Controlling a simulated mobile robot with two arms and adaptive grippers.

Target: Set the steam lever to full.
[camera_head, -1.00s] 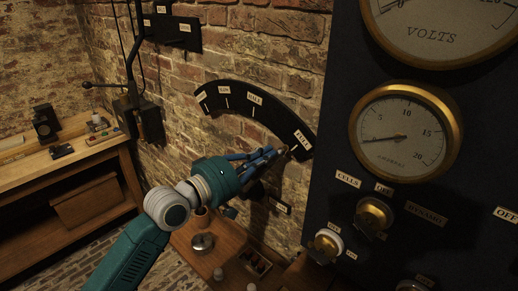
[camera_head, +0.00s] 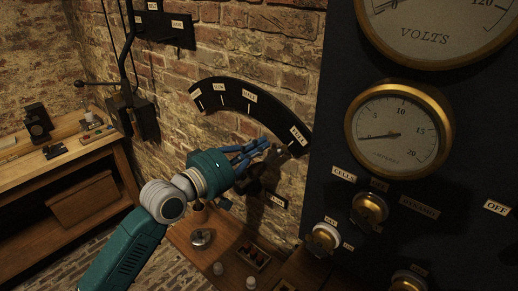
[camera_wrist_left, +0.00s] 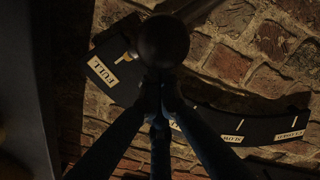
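A black curved quadrant (camera_head: 250,105) with white labels is fixed to the brick wall, with the FULL label (camera_head: 298,135) at its lower right end. The steam lever's dark, round knob (camera_wrist_left: 162,42) shows in the left wrist view close to the FULL label (camera_wrist_left: 103,71); a small brass pointer (camera_wrist_left: 130,56) lies between them. In the head view the lever (camera_head: 278,155) is just below FULL and partly hidden. My left gripper (camera_head: 265,145) has its blue fingers drawn together, tips at the knob; whether they touch it is unclear. Nothing shows between them. My right gripper is out of view.
A dark panel with an ampere gauge (camera_head: 399,131) and knobs (camera_head: 370,209) stands close on the right. A wooden table (camera_head: 190,240) with small items is below my left arm. A workbench (camera_head: 70,155) stands at the left.

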